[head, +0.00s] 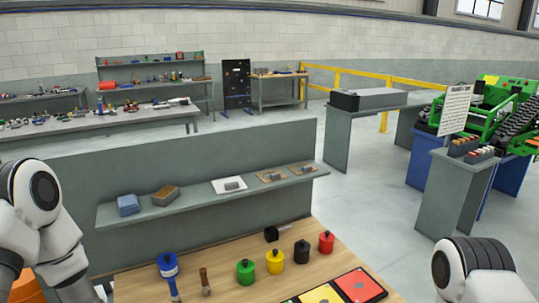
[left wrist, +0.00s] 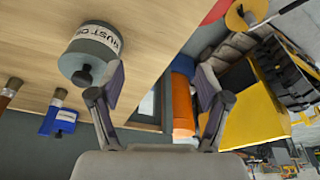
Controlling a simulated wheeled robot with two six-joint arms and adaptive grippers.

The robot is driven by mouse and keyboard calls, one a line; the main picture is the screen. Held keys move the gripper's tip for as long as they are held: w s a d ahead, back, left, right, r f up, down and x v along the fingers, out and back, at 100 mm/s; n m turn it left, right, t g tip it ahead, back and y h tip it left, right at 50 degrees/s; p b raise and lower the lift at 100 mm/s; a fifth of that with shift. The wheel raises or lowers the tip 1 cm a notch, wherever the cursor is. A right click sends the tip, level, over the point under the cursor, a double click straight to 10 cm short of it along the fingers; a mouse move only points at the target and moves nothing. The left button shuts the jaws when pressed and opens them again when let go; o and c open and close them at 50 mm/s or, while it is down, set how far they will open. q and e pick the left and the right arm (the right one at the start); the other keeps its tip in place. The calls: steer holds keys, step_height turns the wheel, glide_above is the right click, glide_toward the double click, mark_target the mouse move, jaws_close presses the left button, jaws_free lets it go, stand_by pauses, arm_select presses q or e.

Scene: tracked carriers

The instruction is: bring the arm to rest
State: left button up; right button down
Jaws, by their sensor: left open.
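My left arm (head: 45,215) comes in at the left edge of the head view; its gripper is out of that picture. In the left wrist view my left gripper (left wrist: 162,85) has its two fingers spread apart, with nothing held between them. A grey tin with a white label and dark knob (left wrist: 88,52) is beside the left finger, on the wood surface (left wrist: 150,25); I cannot tell whether they touch. My right arm (head: 475,268) shows at the lower right of the head view, without its gripper.
The wooden bench (head: 225,285) holds green (head: 245,272), yellow (head: 275,262), black (head: 301,252) and red (head: 326,243) containers, a brush (head: 205,282) and a blue item (head: 169,268). A grey shelf (head: 200,208) stands behind. An orange cylinder (left wrist: 182,100) appears beyond the fingers in the wrist view.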

arm_select(q)
steer(key=s+d+f+m+g+h, duration=0.1)
steer(key=s+d+f+m, duration=0.35)
steer(key=s, duration=0.25)
steer(key=s+d+f+m+g+h, duration=0.1)
steer(key=s+d+f+m, duration=0.2)
steer(key=s+d+m, duration=0.35)
step_height(320, 180, down, 10)
steer(key=s+b, duration=0.1)
steer(key=b, duration=0.9)
steer(key=shift+s+a+f+n, duration=0.25)
steer(key=shift+s+a+n, duration=0.05)
steer(key=shift+s, duration=0.05)
